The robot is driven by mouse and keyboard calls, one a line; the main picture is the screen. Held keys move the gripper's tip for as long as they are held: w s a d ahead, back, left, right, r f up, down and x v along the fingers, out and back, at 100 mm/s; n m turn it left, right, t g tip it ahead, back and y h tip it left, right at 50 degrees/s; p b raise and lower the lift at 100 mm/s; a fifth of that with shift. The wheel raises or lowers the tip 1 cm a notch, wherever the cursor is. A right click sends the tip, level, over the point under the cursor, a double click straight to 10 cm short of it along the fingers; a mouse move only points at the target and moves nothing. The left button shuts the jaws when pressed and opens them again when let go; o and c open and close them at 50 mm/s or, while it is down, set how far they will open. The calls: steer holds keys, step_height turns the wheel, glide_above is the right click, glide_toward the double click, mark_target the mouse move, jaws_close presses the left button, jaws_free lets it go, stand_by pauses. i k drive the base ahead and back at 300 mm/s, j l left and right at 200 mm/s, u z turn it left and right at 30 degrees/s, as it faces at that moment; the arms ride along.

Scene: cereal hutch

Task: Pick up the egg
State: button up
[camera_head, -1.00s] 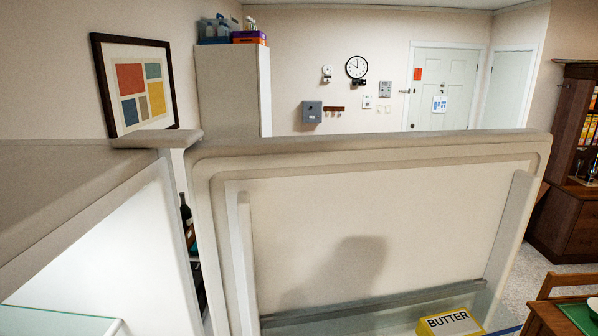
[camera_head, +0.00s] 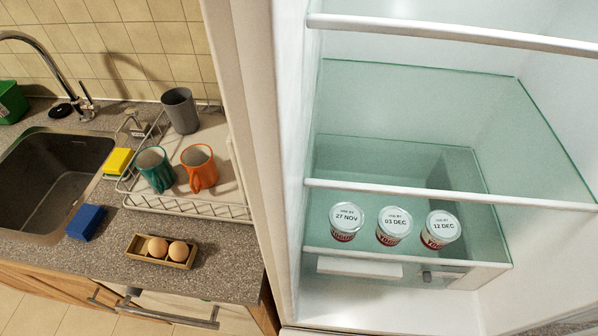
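Two brown eggs sit side by side in a small wooden tray (camera_head: 191,262) on the grey speckled counter, near its front edge. One is the left egg (camera_head: 157,247) and the other is the right egg (camera_head: 178,251). The left end of the tray appears to hold no egg. My gripper is not in view.
A dish rack (camera_head: 190,207) with mugs stands behind the eggs. A blue sponge (camera_head: 86,222) and the sink (camera_head: 50,180) are left.

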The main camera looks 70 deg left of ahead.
mark_target(158, 248)
steer(key=l+u, duration=0.15)
steer(key=u, duration=3.5)
steer(key=i+j+z, duration=0.15)
steer(key=i+j, duration=0.25)
steer(key=i+j+z, duration=0.15)
steer(key=i+j, duration=0.25)
steer(key=i+j+z, duration=0.15)
steer(key=i+j, duration=0.2)
steer(key=j, duration=0.3)
